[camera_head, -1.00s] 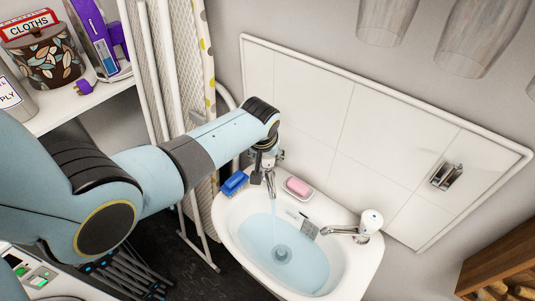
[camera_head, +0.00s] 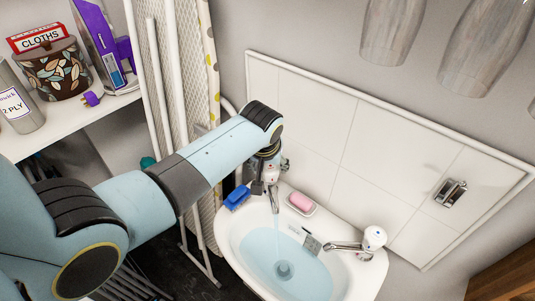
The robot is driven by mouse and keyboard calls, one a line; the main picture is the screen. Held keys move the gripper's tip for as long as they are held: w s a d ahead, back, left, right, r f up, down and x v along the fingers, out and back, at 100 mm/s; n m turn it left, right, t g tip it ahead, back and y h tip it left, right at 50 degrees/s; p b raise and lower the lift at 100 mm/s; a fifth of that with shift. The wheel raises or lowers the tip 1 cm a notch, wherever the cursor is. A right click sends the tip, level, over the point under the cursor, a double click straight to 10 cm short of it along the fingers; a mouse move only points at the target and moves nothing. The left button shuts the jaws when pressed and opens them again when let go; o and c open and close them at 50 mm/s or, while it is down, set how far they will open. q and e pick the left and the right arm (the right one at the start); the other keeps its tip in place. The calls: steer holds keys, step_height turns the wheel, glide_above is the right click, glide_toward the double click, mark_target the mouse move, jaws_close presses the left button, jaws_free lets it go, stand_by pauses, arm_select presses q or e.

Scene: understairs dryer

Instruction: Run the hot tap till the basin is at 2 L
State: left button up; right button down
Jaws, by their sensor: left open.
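The white basin (camera_head: 228,232) holds pale blue water (camera_head: 262,256), with the drain (camera_head: 284,270) visible beneath it. The left tap (camera_head: 274,204) has a thin stream falling from its spout into the water. My left gripper (camera_head: 262,184) is open at the handle of this tap, partly hiding it; contact is unclear. The right tap (camera_head: 345,247) has a white knob, and no stream shows from it. A small grey plate (camera_head: 312,244) sits at the basin's back wall; its markings are too small to read. My right gripper is out of view.
A blue brush (camera_head: 237,197) lies left of the left tap, and a pink soap (camera_head: 301,201) sits in a dish between the taps. White tiles rise behind. A shelf (camera_head: 70,125) with a cloths pot (camera_head: 55,70) is at left, beside a folded ironing board (camera_head: 205,120).

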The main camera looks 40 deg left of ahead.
arm_select(q)
steer(key=v, duration=0.8)
steer(key=shift+r, duration=0.15)
